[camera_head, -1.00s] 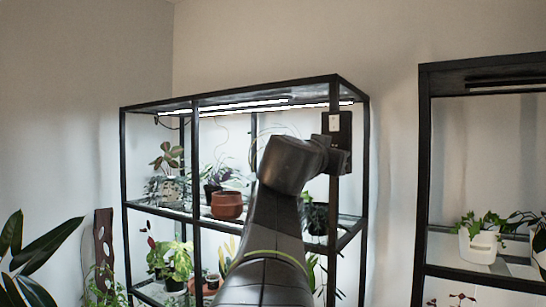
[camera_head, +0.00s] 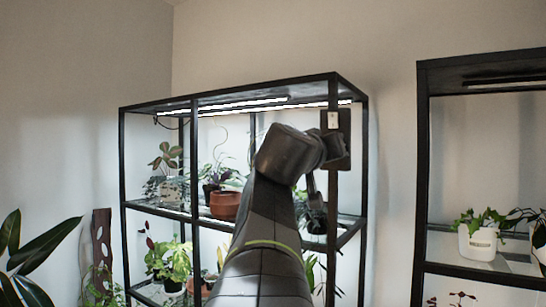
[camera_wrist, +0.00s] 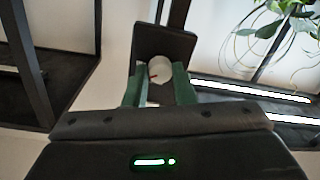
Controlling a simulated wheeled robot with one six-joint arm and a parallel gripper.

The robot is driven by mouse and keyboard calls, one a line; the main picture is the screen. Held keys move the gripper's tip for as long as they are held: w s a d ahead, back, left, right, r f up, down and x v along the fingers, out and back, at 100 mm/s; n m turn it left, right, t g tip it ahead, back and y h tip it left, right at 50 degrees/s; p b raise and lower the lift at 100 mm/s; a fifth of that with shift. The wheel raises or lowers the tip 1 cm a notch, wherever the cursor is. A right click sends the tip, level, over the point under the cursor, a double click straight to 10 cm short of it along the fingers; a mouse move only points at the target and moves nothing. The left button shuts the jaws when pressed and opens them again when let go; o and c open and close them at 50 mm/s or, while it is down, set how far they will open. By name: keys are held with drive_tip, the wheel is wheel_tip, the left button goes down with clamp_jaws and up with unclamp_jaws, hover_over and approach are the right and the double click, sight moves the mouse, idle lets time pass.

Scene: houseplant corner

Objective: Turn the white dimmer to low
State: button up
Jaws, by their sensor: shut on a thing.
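The white dimmer (camera_wrist: 161,68) is a round knob on a dark mounting plate (camera_wrist: 165,42). In the wrist view it sits between the two green fingers of my gripper (camera_wrist: 160,72), which is shut on it. A small dark mark shows on the left part of the knob's face. In the head view the dark plate (camera_head: 343,150) is on the right front post of the shelf, with a small white label (camera_head: 333,119) near its top. There, my arm hides the knob and the fingers.
A black shelf (camera_head: 350,230) holds several potted plants, including one in a terracotta pot (camera_head: 224,205). Lit strips (camera_head: 240,105) run under its top. A second black shelf with a white pot (camera_head: 478,243) stands at right. Bare wall lies between the shelves.

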drive_tip(key=shift+w+a+n+g+h+p, duration=0.25)
drive_tip(key=shift+n+p, duration=1.6)
drive_tip(key=shift+n, duration=5.45)
drive_tip(key=shift+s+d+n+g+h+p, duration=0.3)
drive_tip(key=shift+n+p, duration=1.5)
drive_tip(key=shift+n, duration=5.5)
drive_tip(key=shift+t, duration=0.25)
drive_tip(key=o, duration=1)
drive_tip(key=shift+a, duration=0.2)
